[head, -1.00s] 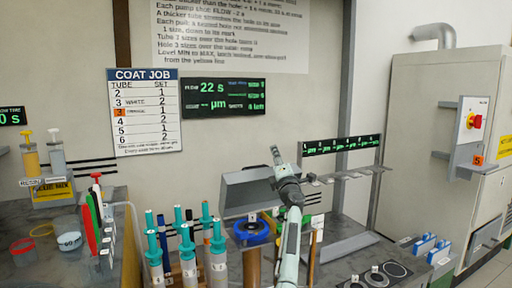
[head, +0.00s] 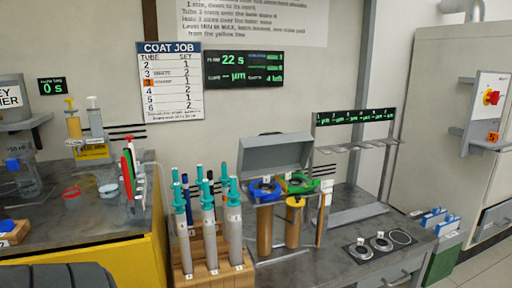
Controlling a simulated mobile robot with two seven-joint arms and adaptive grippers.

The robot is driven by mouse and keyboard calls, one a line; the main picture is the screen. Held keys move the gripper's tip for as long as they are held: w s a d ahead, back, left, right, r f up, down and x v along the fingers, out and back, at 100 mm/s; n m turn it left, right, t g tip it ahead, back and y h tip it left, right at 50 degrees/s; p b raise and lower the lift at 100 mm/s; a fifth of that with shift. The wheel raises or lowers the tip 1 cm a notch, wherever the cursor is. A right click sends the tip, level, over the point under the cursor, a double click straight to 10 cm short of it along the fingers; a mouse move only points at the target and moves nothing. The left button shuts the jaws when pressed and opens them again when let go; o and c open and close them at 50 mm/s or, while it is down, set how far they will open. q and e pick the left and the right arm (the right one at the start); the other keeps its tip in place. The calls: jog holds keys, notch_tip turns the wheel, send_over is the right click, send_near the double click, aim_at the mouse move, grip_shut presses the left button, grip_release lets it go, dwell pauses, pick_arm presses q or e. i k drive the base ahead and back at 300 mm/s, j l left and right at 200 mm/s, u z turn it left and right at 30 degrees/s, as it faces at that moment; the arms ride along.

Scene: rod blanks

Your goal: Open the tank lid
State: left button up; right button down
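A grey box-like cover (head: 275,157) stands at the back of the middle bench, with a small dark piece on its top edge. I take it for the tank lid, but no label shows this. I cannot tell whether it is open or shut. A blue ring (head: 265,188) and a green ring (head: 298,184) sit in front of its lower edge, above brown cylinders (head: 264,230). Neither of my grippers is in view.
Several grey tubes with teal tops (head: 207,235) stand in a wooden rack left of the cover. Round discs (head: 381,243) lie at the bench's right. A grey rack (head: 355,150) stands behind them. A labelled grey vessel (head: 12,103) is at far left.

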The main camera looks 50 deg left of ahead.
aim_at(267, 154)
jog(key=i+u, duration=0.25)
jog(key=u, duration=0.15)
jog(key=i+l+u, duration=0.1)
jog(key=i+u, duration=0.25)
jog(key=i+l+u, duration=0.1)
jog(key=u, duration=0.3)
